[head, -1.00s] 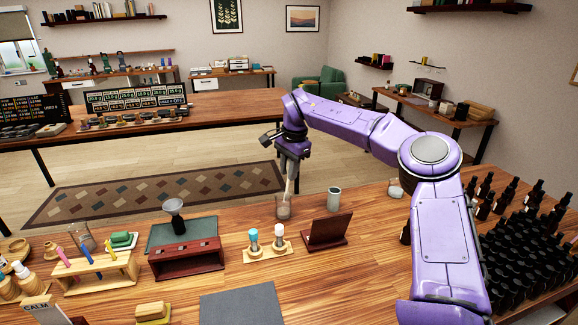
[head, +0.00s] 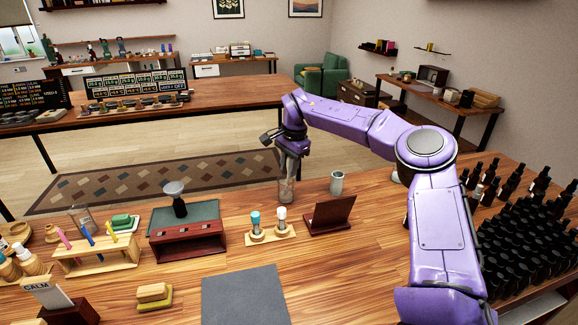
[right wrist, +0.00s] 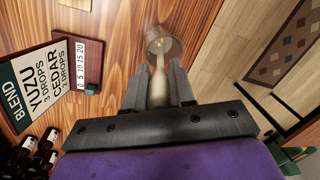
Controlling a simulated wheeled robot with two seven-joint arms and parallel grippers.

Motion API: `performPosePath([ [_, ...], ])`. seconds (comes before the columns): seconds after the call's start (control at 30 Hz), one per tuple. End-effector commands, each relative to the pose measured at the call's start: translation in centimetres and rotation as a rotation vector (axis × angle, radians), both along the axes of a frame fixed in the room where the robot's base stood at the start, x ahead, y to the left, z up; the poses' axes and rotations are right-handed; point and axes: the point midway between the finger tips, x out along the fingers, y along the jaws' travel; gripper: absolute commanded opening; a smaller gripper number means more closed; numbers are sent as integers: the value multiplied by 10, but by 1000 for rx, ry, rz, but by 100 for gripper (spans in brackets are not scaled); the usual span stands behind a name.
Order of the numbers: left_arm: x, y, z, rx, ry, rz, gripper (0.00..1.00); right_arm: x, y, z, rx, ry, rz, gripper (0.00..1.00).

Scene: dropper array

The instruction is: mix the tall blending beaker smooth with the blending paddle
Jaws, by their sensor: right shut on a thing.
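The tall blending beaker (head: 286,191), a clear glass vessel, stands on the wooden table near its far edge. Its open mouth (right wrist: 165,44) shows in the right wrist view, with brownish contents that are blurred. My right gripper (head: 291,162) is just above the beaker, fingers pointing down. It is shut on the pale blending paddle (right wrist: 158,88), whose far end reaches into the beaker. How smooth the contents are I cannot tell. My left gripper is not in view.
A grey-green cup (head: 336,183) and a dark card stand (head: 330,214) are close right of the beaker. A two-hole wooden stand (head: 270,236) with droppers is in front. Several dark bottles (head: 520,230) crowd the right. A grey mat (head: 244,296) lies bare in front.

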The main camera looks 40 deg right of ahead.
Motion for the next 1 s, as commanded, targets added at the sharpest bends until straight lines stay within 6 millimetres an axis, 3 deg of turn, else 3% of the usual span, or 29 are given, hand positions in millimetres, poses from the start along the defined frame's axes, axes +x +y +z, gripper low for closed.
performPosePath([
  [1.0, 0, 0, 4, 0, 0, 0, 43, 0, 0, -8, 0, 1, 0, 0],
])
